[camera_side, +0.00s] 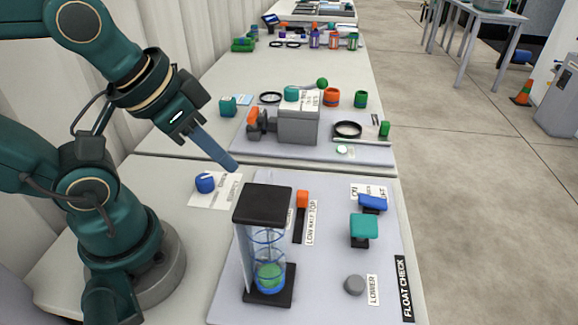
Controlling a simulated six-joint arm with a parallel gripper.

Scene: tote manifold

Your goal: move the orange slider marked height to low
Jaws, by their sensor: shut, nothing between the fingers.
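The orange slider (302,198) sits at the far end of a dark vertical slot (300,228) on the grey panel. A label strip beside the slot (311,222) reads roughly "LOW HALF TOP", with the slider by the "TOP" end. The word "height" cannot be made out. My gripper (234,166) is shut and empty. It is in the air up and left of the slider, apart from it, beyond the black-capped clear column. The near left side of the slot is partly hidden by the column.
The clear column (265,240) with a green float stands just left of the slot. A teal block (363,226), a blue switch (373,202) and a grey button (354,285) are to the right. A blue knob (204,182) lies left. Another panel with a grey box (298,126) is behind.

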